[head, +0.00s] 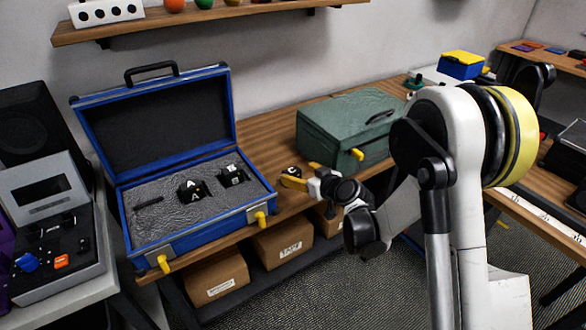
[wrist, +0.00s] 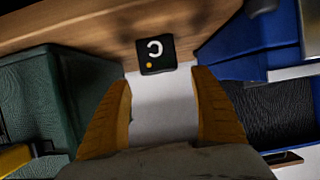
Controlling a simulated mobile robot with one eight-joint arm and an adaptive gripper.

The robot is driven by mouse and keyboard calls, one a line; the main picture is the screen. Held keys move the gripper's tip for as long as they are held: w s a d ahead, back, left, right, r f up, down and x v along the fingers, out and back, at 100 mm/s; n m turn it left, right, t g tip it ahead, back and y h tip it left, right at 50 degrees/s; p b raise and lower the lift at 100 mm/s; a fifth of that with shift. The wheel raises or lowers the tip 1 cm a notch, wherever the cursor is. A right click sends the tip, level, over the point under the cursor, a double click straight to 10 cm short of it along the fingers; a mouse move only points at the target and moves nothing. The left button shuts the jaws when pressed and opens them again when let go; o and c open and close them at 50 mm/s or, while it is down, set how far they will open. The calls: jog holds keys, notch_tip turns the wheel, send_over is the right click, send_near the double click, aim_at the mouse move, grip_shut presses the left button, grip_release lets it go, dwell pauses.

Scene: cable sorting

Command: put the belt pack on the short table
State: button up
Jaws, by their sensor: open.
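A small black belt pack (wrist: 155,54) with a white letter C and a yellow dot lies on the wooden table between the two cases. It also shows in the head view (head: 292,171), partly hidden by my yellow fingers. My gripper (head: 294,181) is at the table's front edge, close to this pack. In the wrist view my gripper (wrist: 162,84) is open and empty, with the pack just beyond and between its fingertips. Two similar black packs, lettered A (head: 192,192) and B (head: 232,175), sit in the foam of the open blue case. I cannot tell which table is the short table.
The open blue case (head: 195,238) stands left of my gripper, the closed green case (head: 325,140) right. Cardboard boxes (head: 284,243) sit below the table. A grey case (head: 62,260) lies open on a pale table at left; another wooden table (head: 540,212) is at right.

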jog(key=s+d+r+m+g+h+p, duration=0.1)
jog(key=s+d+r, duration=0.4)
jog(key=s+r, duration=0.25)
jog(key=s+d+r+m+g+h+p, duration=0.1)
jog(key=s+d+r+h, duration=0.1)
jog(key=s+d+r, duration=0.35)
jog(key=s+d+r+m+g+h, duration=0.1)
jog(key=s+d, duration=0.3)
jog(key=s, duration=0.7)
jog(key=s+d+r+m+g+h, duration=0.1)
jog(key=s+d+m+h, duration=0.2)
jog(key=s, duration=0.8)
jog(key=shift+s+d+m+h, duration=0.15)
jog(key=shift+d+m+h, duration=0.2)
jog(key=shift+d, duration=0.6)
jog(key=shift+r, duration=0.1)
